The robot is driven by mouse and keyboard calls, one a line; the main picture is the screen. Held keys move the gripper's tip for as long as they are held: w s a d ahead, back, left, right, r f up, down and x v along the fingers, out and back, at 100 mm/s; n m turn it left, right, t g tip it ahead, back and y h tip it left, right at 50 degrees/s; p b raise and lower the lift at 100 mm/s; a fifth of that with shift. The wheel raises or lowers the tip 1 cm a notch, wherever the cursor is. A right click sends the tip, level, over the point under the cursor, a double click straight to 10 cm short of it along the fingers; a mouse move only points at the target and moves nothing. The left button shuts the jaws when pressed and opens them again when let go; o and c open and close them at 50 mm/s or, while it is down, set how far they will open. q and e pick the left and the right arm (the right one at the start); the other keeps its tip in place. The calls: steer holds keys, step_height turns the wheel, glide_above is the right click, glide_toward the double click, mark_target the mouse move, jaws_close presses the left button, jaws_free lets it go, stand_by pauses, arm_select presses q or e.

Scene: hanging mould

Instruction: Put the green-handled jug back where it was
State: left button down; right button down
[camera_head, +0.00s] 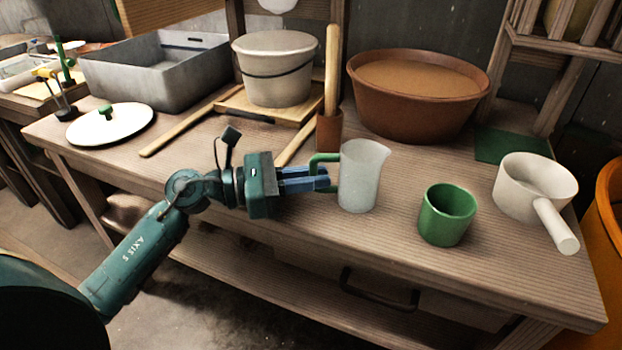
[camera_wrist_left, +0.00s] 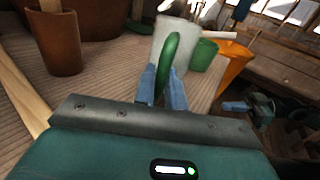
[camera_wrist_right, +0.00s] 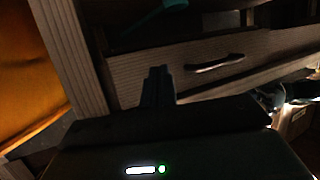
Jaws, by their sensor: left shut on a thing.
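The jug (camera_head: 363,175) is pale and translucent with a green handle (camera_head: 322,172). It is upright at the middle of the workbench (camera_head: 300,235), and I cannot tell whether its base touches the wood. My left gripper (camera_head: 318,179) comes from the left and is shut on the green handle. In the left wrist view the fingers (camera_wrist_left: 163,88) sit on either side of the handle (camera_wrist_left: 171,60), with the jug (camera_wrist_left: 172,35) beyond.
A green cup (camera_head: 447,213) and a white long-handled pan (camera_head: 530,185) stand right of the jug. A brown basin (camera_head: 420,105), a lidded bucket (camera_head: 275,75), a small brown pot (camera_head: 328,135) and a grey tub (camera_head: 160,75) stand behind. A dark green patch (camera_head: 505,146) lies at the back right.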

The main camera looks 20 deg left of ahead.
arm_select(q)
steer(key=shift+f+b, duration=0.25)
steer(key=shift+b, duration=0.05)
steer(key=c, duration=1.5)
jaws_free()
steer(key=shift+o, duration=0.2)
steer(key=shift+r, duration=0.1)
